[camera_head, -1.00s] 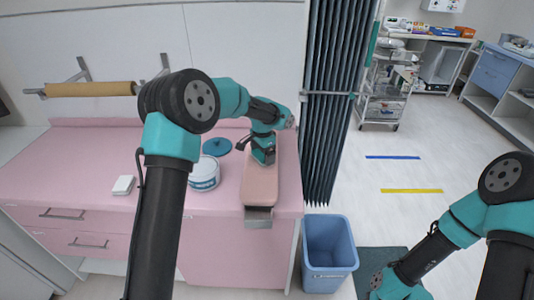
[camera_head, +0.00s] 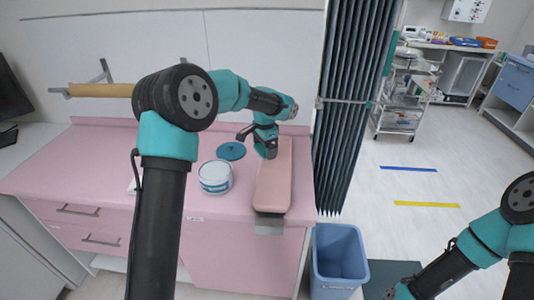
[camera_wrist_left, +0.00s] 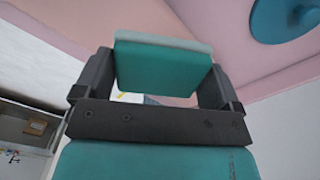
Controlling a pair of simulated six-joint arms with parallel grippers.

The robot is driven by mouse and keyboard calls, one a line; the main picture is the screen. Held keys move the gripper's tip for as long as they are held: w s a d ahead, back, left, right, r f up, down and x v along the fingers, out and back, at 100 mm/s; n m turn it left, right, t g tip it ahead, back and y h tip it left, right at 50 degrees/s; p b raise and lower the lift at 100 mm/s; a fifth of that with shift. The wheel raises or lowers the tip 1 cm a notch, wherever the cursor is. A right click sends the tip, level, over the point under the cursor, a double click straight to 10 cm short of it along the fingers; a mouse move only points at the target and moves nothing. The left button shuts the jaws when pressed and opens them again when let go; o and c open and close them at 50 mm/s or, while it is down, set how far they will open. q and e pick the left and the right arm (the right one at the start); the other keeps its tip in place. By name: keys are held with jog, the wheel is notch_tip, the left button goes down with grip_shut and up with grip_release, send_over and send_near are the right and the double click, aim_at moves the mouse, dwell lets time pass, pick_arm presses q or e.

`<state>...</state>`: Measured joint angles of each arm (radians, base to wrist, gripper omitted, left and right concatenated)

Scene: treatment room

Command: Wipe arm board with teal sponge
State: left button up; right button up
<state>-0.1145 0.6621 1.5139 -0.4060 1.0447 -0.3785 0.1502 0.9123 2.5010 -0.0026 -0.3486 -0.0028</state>
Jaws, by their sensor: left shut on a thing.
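The arm board (camera_head: 275,188) is a long pink padded board at the right end of the pink counter, its near end at the counter's front edge. My left gripper (camera_head: 266,152) is over the far half of the board, near its left edge. In the left wrist view it is shut on the teal sponge (camera_wrist_left: 165,68), a block with a paler layer along one face. The sponge is hidden or too small to pick out in the head view. I cannot tell whether it touches the board. My right arm shows at lower right, its gripper out of frame.
A white tub (camera_head: 215,178) stands left of the board, with a round teal lid (camera_head: 231,151) behind it. A dark pleated curtain (camera_head: 350,120) hangs close on the right. A blue bin (camera_head: 339,258) stands on the floor below. The counter's left part (camera_head: 70,165) is clear.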

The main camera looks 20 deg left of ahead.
pick_arm(q)
jog(key=shift+r, duration=1.35)
